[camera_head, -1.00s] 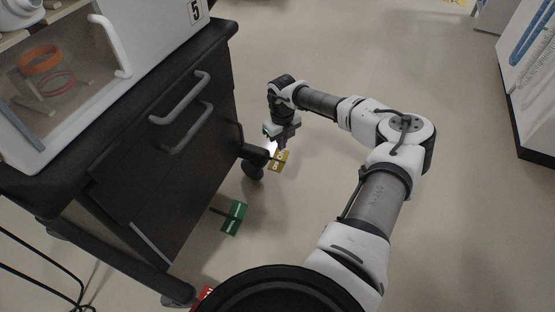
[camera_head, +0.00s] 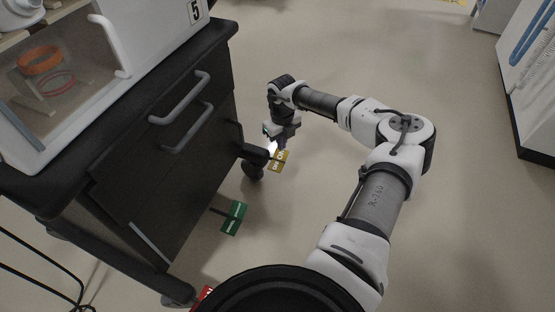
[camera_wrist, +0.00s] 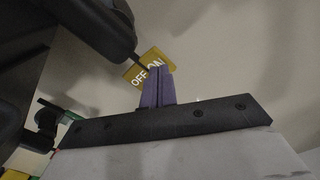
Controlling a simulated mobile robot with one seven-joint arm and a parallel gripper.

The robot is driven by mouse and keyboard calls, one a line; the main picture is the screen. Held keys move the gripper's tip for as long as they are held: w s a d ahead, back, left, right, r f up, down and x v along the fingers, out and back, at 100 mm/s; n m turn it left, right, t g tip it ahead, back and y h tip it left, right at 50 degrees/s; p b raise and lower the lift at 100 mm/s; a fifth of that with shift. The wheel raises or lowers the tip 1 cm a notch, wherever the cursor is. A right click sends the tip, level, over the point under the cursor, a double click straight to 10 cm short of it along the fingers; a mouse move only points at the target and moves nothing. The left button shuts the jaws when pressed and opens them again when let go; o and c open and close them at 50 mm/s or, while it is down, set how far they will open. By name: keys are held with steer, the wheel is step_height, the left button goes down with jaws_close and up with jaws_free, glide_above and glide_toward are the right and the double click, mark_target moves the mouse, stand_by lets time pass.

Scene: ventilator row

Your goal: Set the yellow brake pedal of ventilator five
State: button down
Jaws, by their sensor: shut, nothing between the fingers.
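The yellow brake pedal (camera_head: 279,161) sticks out low beside the caster at the far corner of the cart marked 5 (camera_head: 196,11). In the wrist view the yellow pedal (camera_wrist: 133,77) shows the words OFF and ON. My gripper (camera_head: 279,147) points down just above the pedal. Its purple fingers (camera_wrist: 158,84) are shut with nothing between them and overlap the ON side of the pedal in the wrist view. I cannot tell whether the fingertips touch the pedal.
A green pedal (camera_head: 234,217) and a partly hidden red pedal (camera_head: 205,293) stick out nearer along the same cart. The dark cart side with two grey handles (camera_head: 187,127) stands left of my arm. The floor to the right is clear up to a white cabinet (camera_head: 530,85).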

mark_target(282, 153)
steer(key=shift+f, duration=0.3)
steer(key=shift+s+f+b, duration=0.1)
steer(key=shift+f+b, duration=0.6)
steer(key=shift+f, duration=0.7)
step_height(282, 153, up, 7)
steer(key=p, duration=0.6)
steer(key=shift+r+p, duration=0.2)
steer(key=shift+p, duration=0.15)
steer(key=shift+f, duration=0.1)
